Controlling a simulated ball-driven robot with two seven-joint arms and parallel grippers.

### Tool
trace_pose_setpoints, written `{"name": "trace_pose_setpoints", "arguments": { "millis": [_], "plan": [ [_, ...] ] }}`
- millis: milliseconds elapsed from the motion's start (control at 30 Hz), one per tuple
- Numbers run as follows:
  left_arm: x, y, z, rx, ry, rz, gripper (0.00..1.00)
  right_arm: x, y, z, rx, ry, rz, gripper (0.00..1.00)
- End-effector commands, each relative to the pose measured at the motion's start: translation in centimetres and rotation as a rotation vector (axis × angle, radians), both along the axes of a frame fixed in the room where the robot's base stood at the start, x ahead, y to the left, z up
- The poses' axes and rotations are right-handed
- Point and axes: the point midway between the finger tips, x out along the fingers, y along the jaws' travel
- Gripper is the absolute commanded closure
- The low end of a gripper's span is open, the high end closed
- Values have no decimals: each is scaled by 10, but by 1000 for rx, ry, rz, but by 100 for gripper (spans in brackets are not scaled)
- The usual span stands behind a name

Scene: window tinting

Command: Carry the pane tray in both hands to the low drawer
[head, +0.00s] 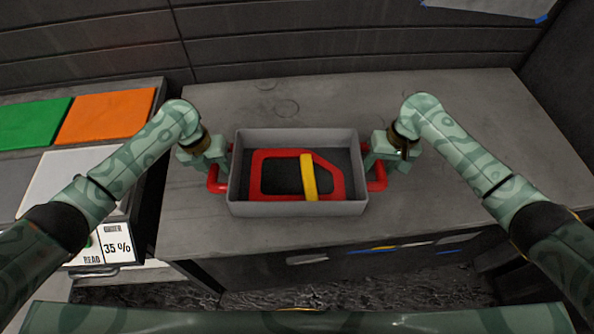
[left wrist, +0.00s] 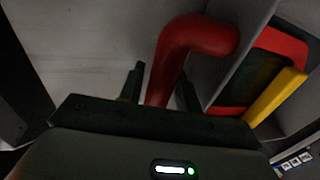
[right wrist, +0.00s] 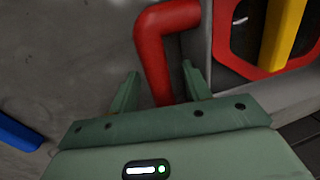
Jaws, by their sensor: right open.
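The pane tray (head: 297,208) is a grey open box on the worktop, with a red handle at each end. Inside lies a red-framed dark pane (head: 256,176) with a yellow strip (head: 309,178) across it. My left gripper (head: 212,166) is at the left red handle (head: 214,183); in the left wrist view its fingers (left wrist: 160,84) stand either side of that handle, but whether they press on it is unclear. My right gripper (head: 378,163) is at the right red handle (head: 379,182); in the right wrist view its open fingers (right wrist: 160,84) straddle the handle with gaps.
The grey worktop (head: 450,200) is clear around the tray. Green (head: 33,122) and orange (head: 105,115) sheets lie on the left counter. Drawer fronts with a handle (head: 307,259) show below the worktop's front edge. A dark panelled wall (head: 350,60) stands behind.

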Motion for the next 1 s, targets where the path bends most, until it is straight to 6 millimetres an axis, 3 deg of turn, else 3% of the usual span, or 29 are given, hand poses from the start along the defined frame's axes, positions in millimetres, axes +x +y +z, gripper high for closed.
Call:
{"name": "trace_pose_setpoints", "arguments": {
  "millis": [433,567,600,633,1000],
  "plan": [
    [0,-2,-9,0,0,-1,67,0,2,-10,-1,0,0,52],
    [0,-2,-9,0,0,-1,100,0,1,-9,-1,0,0,85],
    [0,-2,-9,0,0,-1,100,0,1,-9,-1,0,0,96],
    [0,-2,-9,0,0,-1,100,0,1,-10,-1,0,0,100],
    [0,-2,-9,0,0,-1,100,0,1,-9,-2,0,0,100]
  ]
}}
